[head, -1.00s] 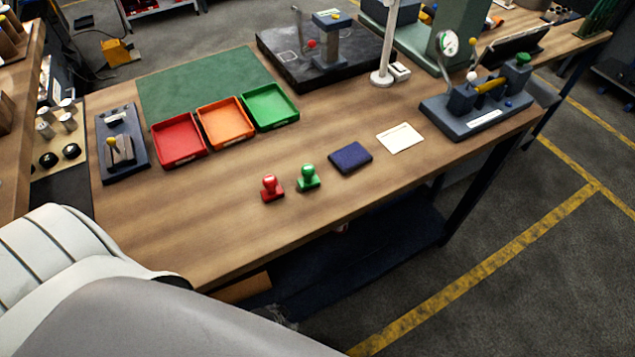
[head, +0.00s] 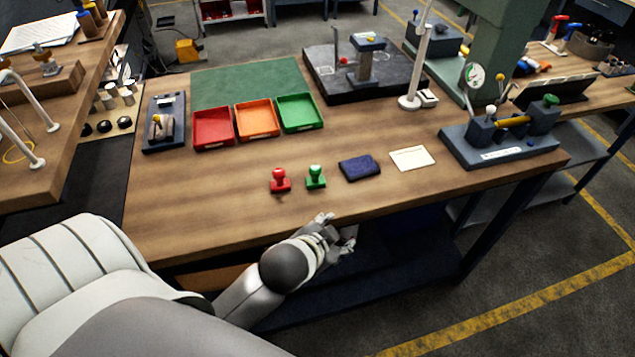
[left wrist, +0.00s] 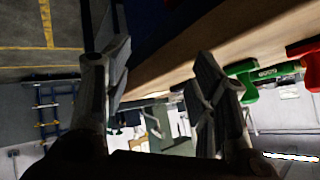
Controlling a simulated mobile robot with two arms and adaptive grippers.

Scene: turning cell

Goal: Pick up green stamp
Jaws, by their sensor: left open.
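The green stamp (head: 316,177) stands upright on the wooden table near its front edge, just right of the red stamp (head: 280,180). My left gripper (head: 338,231) is open and empty in front of the table's front edge, nearer to me than the green stamp and apart from it. In the left wrist view the open fingers (left wrist: 160,88) show with nothing between them. The green stamp (left wrist: 247,75) shows there beyond the right finger, partly hidden by it, with the red stamp (left wrist: 309,62) at the right edge. My right gripper is not in view.
A dark blue pad (head: 360,167) and a white card (head: 411,158) lie right of the stamps. Red (head: 213,143), orange (head: 257,135) and green (head: 300,127) trays stand behind. A grey fixture (head: 497,152) stands at the right. The table's front left is clear.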

